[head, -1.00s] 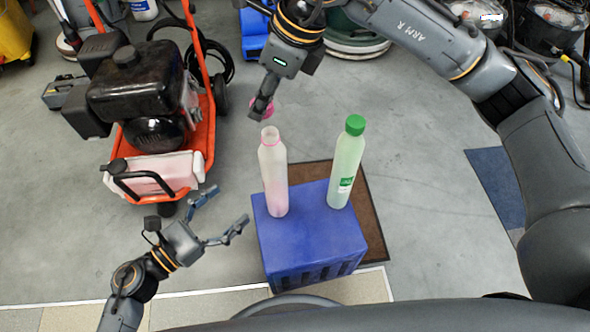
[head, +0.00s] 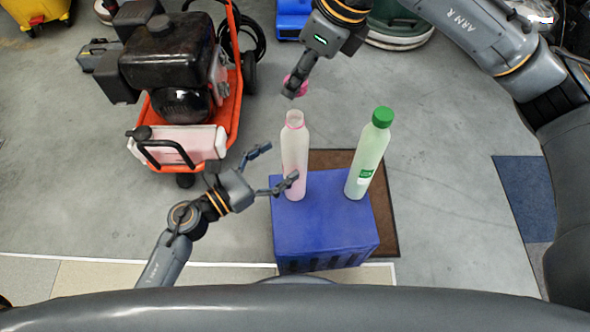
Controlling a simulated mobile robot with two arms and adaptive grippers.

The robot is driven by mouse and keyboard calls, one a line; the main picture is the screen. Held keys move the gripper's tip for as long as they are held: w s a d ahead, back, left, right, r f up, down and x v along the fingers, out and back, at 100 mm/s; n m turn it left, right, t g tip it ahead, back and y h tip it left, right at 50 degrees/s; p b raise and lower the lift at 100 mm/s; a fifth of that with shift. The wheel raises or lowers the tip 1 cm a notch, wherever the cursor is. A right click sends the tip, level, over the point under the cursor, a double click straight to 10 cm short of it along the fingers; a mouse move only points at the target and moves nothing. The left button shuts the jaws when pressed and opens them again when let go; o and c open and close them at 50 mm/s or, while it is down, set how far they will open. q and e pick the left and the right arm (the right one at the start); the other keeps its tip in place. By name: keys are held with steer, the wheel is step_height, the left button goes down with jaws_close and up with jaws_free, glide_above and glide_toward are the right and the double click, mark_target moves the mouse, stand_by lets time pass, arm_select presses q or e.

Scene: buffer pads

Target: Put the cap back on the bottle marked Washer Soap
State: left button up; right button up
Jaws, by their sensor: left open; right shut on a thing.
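An uncapped, whitish-pink bottle (head: 295,143) with a pink neck ring stands upright on a blue crate (head: 325,220). I cannot read any marking on it. My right gripper (head: 294,88) is shut on a pink cap (head: 300,87), held above the bottle's open mouth in the picture and apart from it. My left gripper (head: 274,166) is open at the bottle's left side. One fingertip overlaps the bottle's lower part in the picture; whether it touches I cannot tell. A pale green bottle (head: 368,160) with a green cap (head: 382,117) and a green label stands to the right.
A brown mat (head: 386,222) lies under the crate. An orange-framed machine with a black engine (head: 165,60) stands to the left. A blue mat (head: 527,190) lies on the right. The grey floor between the crate and that mat is clear.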

arm_select(q)
steer(key=shift+x, duration=2.2)
jaws_close()
arm_select(e)
glide_above(294, 114)
steer(key=d, duration=0.1)
steer(key=shift+s+f, duration=0.15)
steer(key=shift+f, duration=1.05)
steer(key=shift+s+f, duration=0.1)
steer(key=shift+f, duration=1.1)
steer(key=shift+f, duration=0.1)
steer(key=shift+f, duration=0.8)
steer(key=shift+f, duration=0.55)
